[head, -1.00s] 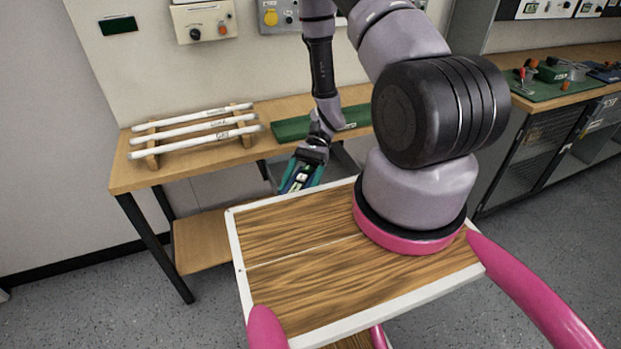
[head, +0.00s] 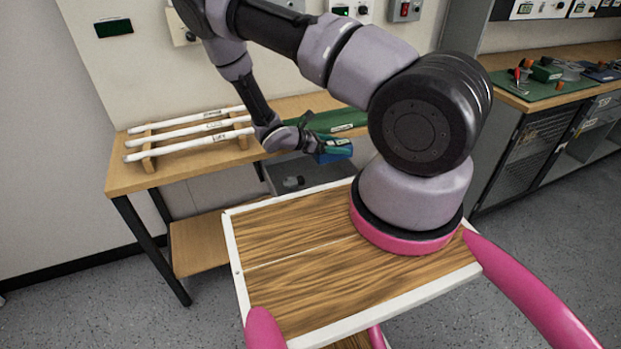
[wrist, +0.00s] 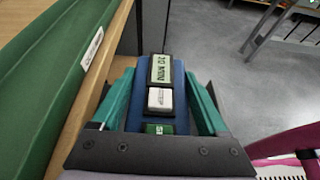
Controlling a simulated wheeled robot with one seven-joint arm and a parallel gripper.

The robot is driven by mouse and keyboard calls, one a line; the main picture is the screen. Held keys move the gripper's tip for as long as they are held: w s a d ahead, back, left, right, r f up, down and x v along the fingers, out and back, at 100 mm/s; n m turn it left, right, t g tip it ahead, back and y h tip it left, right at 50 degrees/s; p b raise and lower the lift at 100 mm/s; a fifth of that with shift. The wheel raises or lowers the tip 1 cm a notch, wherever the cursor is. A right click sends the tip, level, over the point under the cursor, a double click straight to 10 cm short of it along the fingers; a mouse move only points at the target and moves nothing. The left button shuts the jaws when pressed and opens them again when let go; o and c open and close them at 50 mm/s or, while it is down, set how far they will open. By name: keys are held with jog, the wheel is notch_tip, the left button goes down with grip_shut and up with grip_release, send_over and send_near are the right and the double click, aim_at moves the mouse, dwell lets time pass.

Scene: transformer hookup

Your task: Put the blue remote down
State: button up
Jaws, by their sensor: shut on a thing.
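The blue remote (wrist: 179,76) sits between the teal fingers of my gripper (wrist: 160,95) in the wrist view. It has a green display with dark text, a white button and a green label. In the head view my gripper (head: 334,148) is shut on the remote (head: 333,157). It holds it just in front of the bench's front edge, above an open grey drawer (head: 312,172). The underside of the remote is hidden.
The wooden bench (head: 130,176) carries a rack of labelled white rods (head: 190,142) and a green board (head: 345,117), which also shows in the wrist view (wrist: 45,75). My wood-topped base is clear. A second bench (head: 560,88) stands at right.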

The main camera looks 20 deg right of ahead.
jog(key=f, duration=0.6)
jog(key=shift+w+a+f, duration=0.1)
jog(key=shift+w, duration=0.15)
jog(key=shift+f, duration=1.85)
jog(key=shift+f, duration=0.15)
jog(key=o, duration=1.4)
